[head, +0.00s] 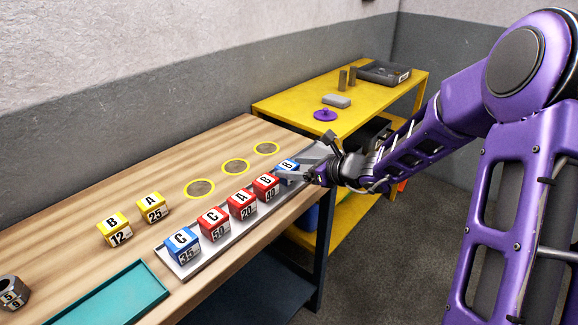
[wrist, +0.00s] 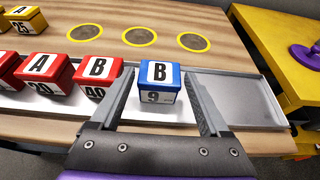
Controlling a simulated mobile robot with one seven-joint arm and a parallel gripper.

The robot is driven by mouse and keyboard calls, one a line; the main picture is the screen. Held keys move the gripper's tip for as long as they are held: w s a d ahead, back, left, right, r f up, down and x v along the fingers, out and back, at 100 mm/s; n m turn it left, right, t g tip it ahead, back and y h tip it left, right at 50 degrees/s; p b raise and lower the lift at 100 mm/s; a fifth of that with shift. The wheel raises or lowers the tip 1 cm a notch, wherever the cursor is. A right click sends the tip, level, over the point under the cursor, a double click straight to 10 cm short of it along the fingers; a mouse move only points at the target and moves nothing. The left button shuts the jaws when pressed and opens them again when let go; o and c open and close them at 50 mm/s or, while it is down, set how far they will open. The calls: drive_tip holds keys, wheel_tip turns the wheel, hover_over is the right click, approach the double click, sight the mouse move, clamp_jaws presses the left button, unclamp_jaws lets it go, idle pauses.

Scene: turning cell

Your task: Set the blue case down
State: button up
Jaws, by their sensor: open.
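The blue case marked B (wrist: 160,83) stands upright in the metal tray (wrist: 236,100); its front carries a number that looks like 9. My gripper (wrist: 161,100) is open, with one finger on each side of this case in the wrist view. I cannot tell whether the fingers touch it. In the head view the same blue case (head: 287,170) shows at the tray's far end, partly hidden by my gripper (head: 300,176). Another blue case, marked C 35 (head: 182,247), stands at the tray's near end.
Red cases marked C 50 (head: 214,224), A 20 (head: 242,205) and B 40 (head: 266,187) stand between them. Yellow cases (head: 115,229) and three yellow-ringed discs (head: 235,167) are behind. A teal tray (head: 110,297) lies at front left. The metal tray is bare right of the case.

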drive_tip(key=p+v, duration=0.1)
drive_tip(key=v, duration=0.9)
